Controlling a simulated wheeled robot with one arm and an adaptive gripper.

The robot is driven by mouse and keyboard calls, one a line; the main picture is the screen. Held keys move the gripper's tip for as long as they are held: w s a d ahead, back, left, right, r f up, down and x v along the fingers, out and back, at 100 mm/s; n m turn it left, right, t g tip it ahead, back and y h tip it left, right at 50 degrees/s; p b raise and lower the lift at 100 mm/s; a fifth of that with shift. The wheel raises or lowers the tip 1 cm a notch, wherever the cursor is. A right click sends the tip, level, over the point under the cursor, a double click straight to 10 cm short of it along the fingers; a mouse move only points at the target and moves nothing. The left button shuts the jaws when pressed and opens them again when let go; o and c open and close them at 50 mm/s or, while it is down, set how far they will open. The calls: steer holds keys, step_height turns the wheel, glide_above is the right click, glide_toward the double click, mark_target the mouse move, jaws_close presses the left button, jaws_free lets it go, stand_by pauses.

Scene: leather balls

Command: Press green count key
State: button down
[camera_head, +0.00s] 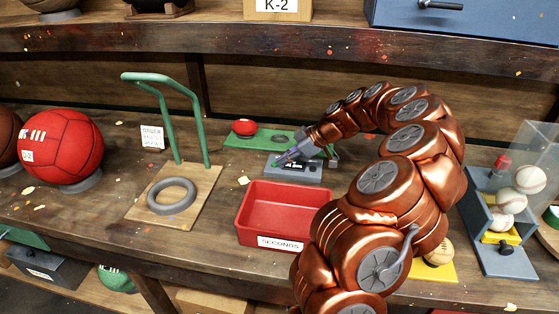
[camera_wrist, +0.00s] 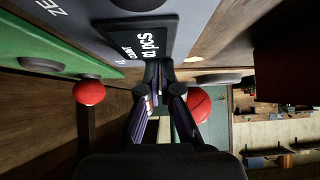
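The grey counting box (camera_head: 300,168) sits on the shelf behind the red tray, with a dark display. In the wrist view the box (camera_wrist: 95,25) fills the top, and its black display (camera_wrist: 150,42) shows white text ending in "pcs". A dark round part (camera_wrist: 138,4) is cut off at the top edge. My gripper (camera_head: 283,160) is over the left end of the box. In the wrist view my gripper's (camera_wrist: 157,70) fingertips are together at the display's lower edge, with nothing seen between them. I cannot tell contact.
A red tray (camera_head: 285,207) marked SECONDS stands in front of the box. A green board (camera_head: 262,134) with a small red ball (camera_head: 245,127) lies behind it. A green-framed stand (camera_head: 153,204) is left; a blue-grey ball holder (camera_head: 497,256) is right.

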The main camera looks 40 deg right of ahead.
mark_target(297, 167)
steer(key=v, duration=0.5)
steer(key=shift+d+r, duration=0.2)
steer(key=shift+r, duration=0.2)
steer(key=shift+s+d+r, duration=0.1)
steer(key=shift+s+r, duration=0.1)
steer(key=shift+r, duration=0.25)
